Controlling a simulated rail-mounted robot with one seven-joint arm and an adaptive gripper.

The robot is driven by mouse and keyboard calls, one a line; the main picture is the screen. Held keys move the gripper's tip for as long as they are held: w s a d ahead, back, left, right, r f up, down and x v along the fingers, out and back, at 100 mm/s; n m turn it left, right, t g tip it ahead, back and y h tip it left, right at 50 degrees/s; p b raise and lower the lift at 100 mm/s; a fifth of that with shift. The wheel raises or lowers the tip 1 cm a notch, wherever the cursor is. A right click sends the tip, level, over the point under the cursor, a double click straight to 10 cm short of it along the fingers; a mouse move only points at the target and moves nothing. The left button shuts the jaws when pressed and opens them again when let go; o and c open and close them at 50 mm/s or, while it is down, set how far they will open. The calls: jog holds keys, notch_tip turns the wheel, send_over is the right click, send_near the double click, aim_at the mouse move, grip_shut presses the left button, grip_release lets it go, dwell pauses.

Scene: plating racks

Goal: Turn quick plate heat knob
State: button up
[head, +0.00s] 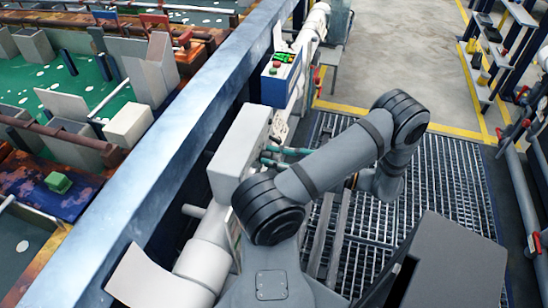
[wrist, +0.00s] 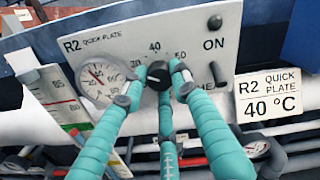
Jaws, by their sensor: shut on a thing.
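The quick plate heat knob (wrist: 157,72) is a round black knob on a light grey panel (wrist: 113,42) marked R2 QUICK PLATE in the wrist view. Scale numbers 30, 40 and 50 stand around it; its exact pointer direction is hard to tell. My gripper (wrist: 157,86) has teal fingers, closed around the knob from left, right and below. In the head view, teal fingers of my gripper (head: 283,156) reach the right side of the grey control box (head: 238,150); the knob is hidden there.
A round gauge (wrist: 99,82) sits left of the knob. A small dark knob (wrist: 214,22) by ON and a lever (wrist: 217,73) are to the right. A sign (wrist: 268,96) reads R2 QUICK PLATE 40 °C. Pipes run below. A blue box (head: 281,75) stands beyond the control box.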

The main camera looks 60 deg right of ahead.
jog(key=m+p, duration=0.2)
jog(key=m, duration=1)
jog(key=shift+s+f+p, duration=0.1)
jog(key=shift+f+p, duration=0.05)
jog(key=shift+p, duration=0.25)
dwell(0.3)
jog(key=o, duration=1.1)
jog(key=shift+o, duration=0.2)
jog(key=v, duration=1.2)
